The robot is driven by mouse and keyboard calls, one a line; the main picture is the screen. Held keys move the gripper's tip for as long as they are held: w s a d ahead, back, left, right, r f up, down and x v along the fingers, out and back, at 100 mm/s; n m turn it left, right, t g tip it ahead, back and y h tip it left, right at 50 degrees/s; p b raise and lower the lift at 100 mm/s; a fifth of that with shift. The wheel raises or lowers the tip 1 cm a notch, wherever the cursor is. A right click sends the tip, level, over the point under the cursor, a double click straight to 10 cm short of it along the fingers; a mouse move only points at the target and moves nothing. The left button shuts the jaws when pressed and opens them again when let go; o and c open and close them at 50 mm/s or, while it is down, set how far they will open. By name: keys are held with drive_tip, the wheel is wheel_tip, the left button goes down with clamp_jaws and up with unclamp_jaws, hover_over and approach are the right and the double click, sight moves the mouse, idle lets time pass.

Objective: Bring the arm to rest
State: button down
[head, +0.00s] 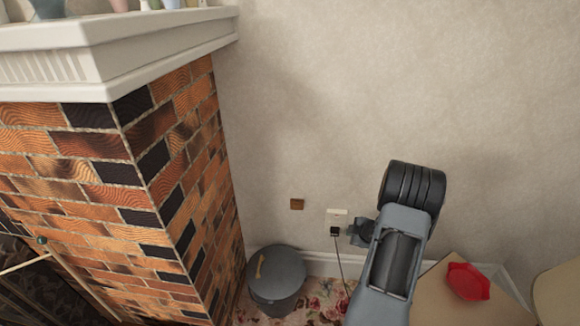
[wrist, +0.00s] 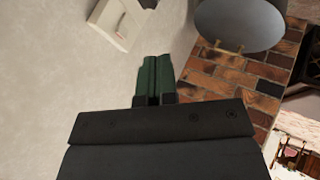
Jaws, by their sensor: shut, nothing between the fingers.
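My arm reaches up from the bottom right of the head view, in front of the plain wall, right of the brick fireplace. In the wrist view my gripper (wrist: 154,75) shows its two green fingers side by side, closed together with nothing between them. In the head view the gripper itself is hard to make out; the arm's dark joint hides part of the wall, and a small dark part of the arm is close to the wall socket in the picture.
The brick fireplace (head: 180,160) with a white mantel (head: 150,35) stands at left. A grey lidded bin (head: 277,285) is on the floral carpet, also in the wrist view (wrist: 240,22). A wall socket (head: 337,215) has a plugged cord. A red object (head: 467,282) lies at lower right.

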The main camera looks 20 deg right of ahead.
drive_tip(key=s+d+m+g+h+p, duration=0.1)
drive_tip(key=s+d+m+g+h, duration=0.25)
drive_tip(key=s+m, duration=0.35)
drive_tip(key=s+a+r+m+g+p, duration=0.2)
drive_tip(key=a+r+m+g+p, duration=0.15)
drive_tip(key=r, duration=0.65)
drive_tip(key=s+a+r+t+y+p, duration=0.1)
drive_tip(key=s+a+r+p, duration=0.1)
drive_tip(key=a+r+p, duration=0.6)
drive_tip(key=s+a+r+t+y+p, duration=0.1)
drive_tip(key=a+r+p, duration=0.8)
drive_tip(key=a+r, duration=1.3)
wheel_tip(320, 180, up, 7)
drive_tip(key=shift+s+a+f+y, duration=0.1)
drive_tip(key=shift+s+a+y, duration=0.05)
drive_tip(key=shift+s+y, duration=0.55)
drive_tip(key=shift+m, duration=0.25)
